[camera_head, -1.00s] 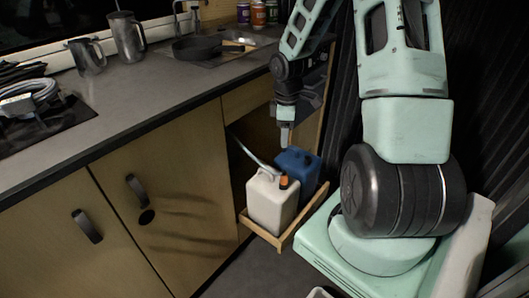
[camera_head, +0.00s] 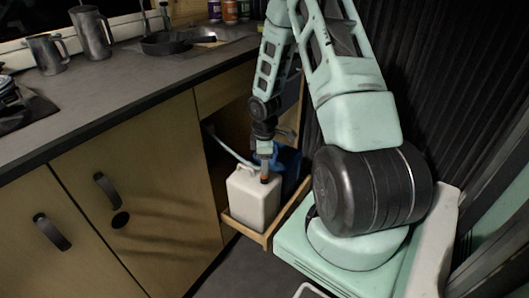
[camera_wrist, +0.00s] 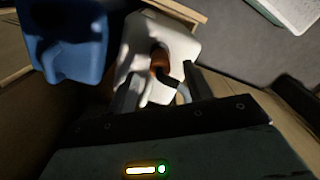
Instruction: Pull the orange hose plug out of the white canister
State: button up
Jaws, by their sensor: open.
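The white canister (camera_head: 252,200) stands upright at the front of the pulled-out wooden drawer. The orange hose plug (camera_head: 264,179) sits at its top right, and in the wrist view the plug (camera_wrist: 160,60) shows on the canister (camera_wrist: 172,38) with a dark band beside it. My gripper (camera_head: 265,172) points down right at the plug. In the wrist view my gripper (camera_wrist: 157,90) is open, with one finger on each side of the area just below the plug. Whether the fingers touch the plug cannot be told. A pale hose (camera_head: 228,148) runs from inside the cabinet towards the canister top.
A blue canister (camera_head: 289,170) stands right behind the white one, and it also shows in the wrist view (camera_wrist: 68,40). The drawer rim (camera_head: 244,231) surrounds both. The counter (camera_head: 100,95) edge lies to the left, with mugs and a pan on top.

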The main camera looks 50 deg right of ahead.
jog(key=shift+f+b, duration=0.3)
jog(key=shift+f, duration=1.45)
grip_shut()
